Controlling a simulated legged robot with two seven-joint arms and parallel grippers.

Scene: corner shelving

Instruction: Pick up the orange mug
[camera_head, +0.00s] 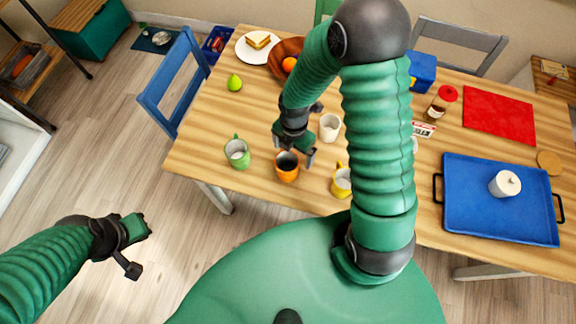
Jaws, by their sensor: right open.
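The orange mug (288,175) stands upright near the front edge of the wooden table, with a dark inside. My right gripper (295,155) is open just above and behind its rim, with one finger at the right of the rim. The gripper covers part of the mug's far side, and I cannot tell whether they touch. My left gripper (138,247) is open and empty over the floor at the left, away from the table.
A green mug (237,156) stands left of the orange mug, a yellow mug (341,183) right and a white cup (329,127) behind. A blue tray (485,223) holds a white canister (505,184). A blue chair (172,82) is at the table's left.

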